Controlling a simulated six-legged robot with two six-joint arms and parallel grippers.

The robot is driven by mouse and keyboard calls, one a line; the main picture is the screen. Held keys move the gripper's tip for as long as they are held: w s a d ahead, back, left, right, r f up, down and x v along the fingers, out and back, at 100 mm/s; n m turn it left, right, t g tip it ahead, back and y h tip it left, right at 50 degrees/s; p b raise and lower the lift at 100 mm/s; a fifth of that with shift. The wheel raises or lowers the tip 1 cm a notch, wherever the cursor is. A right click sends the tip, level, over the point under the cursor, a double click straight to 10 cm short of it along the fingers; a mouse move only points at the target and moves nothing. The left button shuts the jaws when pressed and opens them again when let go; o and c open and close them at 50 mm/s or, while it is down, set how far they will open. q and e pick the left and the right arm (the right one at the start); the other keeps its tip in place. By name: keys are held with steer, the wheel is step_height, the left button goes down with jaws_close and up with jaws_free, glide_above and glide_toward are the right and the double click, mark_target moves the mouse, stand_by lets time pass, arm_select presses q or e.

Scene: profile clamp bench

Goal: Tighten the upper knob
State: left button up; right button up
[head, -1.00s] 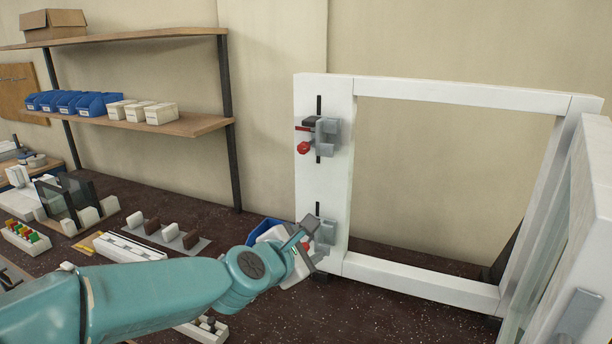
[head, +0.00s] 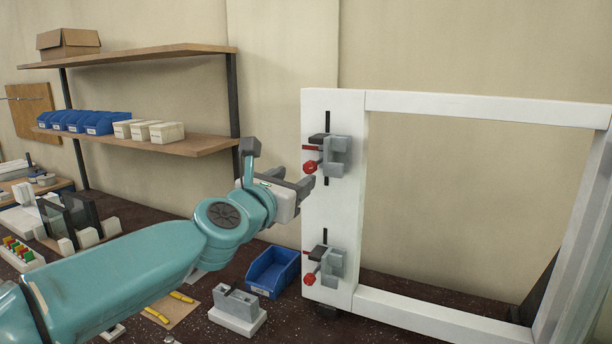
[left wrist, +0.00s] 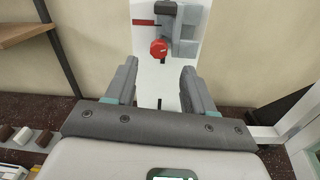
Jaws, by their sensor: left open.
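The upper clamp (head: 335,155) is grey and sits on the left post of the white frame (head: 316,215). Its red upper knob (head: 309,167) faces left in the head view. In the left wrist view the red knob (left wrist: 158,48) lies ahead of and between the fingers. My left gripper (head: 306,183) is open and empty, just left of and slightly below the upper knob, apart from it in the wrist view. The lower clamp (head: 332,263) with its own red knob (head: 309,279) is below on the same post. My right gripper is not seen.
A blue bin (head: 272,272) and a grey-white block fixture (head: 237,310) stand on the dark bench below my left arm. A wooden shelf (head: 170,143) with bins and boxes is behind at left. The frame's opening is clear.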

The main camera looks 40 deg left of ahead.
mark_target(308, 169)
arm_select(q)
steer(key=x, duration=0.6)
steer(key=shift+w, duration=0.1)
steer(key=shift+a, duration=0.1)
steer(key=shift+w+f, duration=0.1)
jaws_close()
